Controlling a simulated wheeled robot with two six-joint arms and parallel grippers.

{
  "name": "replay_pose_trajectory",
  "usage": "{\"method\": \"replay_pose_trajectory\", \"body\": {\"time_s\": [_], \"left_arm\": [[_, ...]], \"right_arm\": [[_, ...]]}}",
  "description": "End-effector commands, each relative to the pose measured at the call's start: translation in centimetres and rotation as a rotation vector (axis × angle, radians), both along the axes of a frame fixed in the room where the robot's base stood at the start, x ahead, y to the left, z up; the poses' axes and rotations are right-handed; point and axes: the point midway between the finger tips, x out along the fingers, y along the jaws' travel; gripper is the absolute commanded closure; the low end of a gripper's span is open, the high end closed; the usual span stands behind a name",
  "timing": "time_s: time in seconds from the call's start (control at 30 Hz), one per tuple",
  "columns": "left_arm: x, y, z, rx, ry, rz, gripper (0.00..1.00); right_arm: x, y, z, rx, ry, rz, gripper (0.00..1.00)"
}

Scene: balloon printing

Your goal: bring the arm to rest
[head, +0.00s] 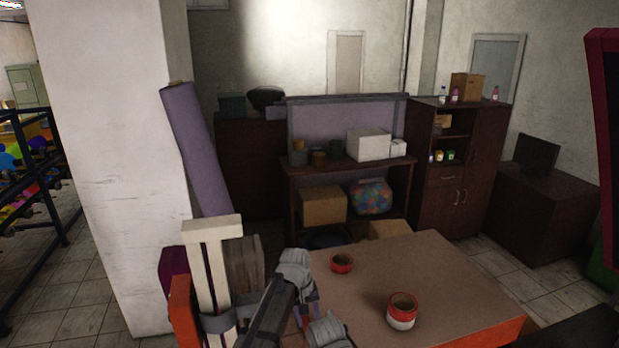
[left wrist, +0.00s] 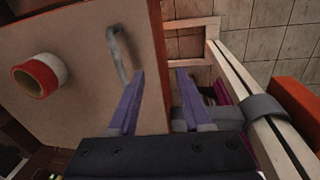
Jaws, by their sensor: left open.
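My left arm comes in low in the head view. Its left gripper (head: 311,309) is at the near left edge of the brown work table (head: 440,275). In the left wrist view the purple fingers of the left gripper (left wrist: 160,92) stand apart with nothing held between them. Beyond them are the table top (left wrist: 85,35) and its edge, with floor past it. My right gripper is not seen.
A cream wooden frame (head: 208,270) stands close left of my gripper. A grey curved bar (left wrist: 118,55) shows ahead of the fingers. The table's right part is bare.

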Motion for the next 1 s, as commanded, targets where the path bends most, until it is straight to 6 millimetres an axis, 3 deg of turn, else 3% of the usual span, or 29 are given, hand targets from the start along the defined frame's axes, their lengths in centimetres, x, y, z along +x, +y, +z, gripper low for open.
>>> {"method": "replay_pose_trajectory", "body": {"time_s": [0.03,0.2,0.53,0.63,0.87,1.0], "left_arm": [[-3.5,3.3,0.0,0.018,-0.006,-0.014,0.51],[-9.4,10.1,-0.1,0.078,-0.019,-0.089,0.51],[-19.0,17.9,-0.2,0.159,-0.015,-0.193,0.51],[-18.3,16.5,-2.9,0.164,-0.007,-0.229,0.51],[-19.3,13.9,-7.4,0.183,0.016,-0.299,0.51],[-20.3,11.9,-11.3,0.198,0.032,-0.358,0.51]], "right_arm": [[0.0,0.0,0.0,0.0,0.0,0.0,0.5],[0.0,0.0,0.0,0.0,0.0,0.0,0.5],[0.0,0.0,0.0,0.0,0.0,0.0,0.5],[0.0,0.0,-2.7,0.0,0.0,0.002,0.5],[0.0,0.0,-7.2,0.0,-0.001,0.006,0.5],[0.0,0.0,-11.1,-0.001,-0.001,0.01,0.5]]}}
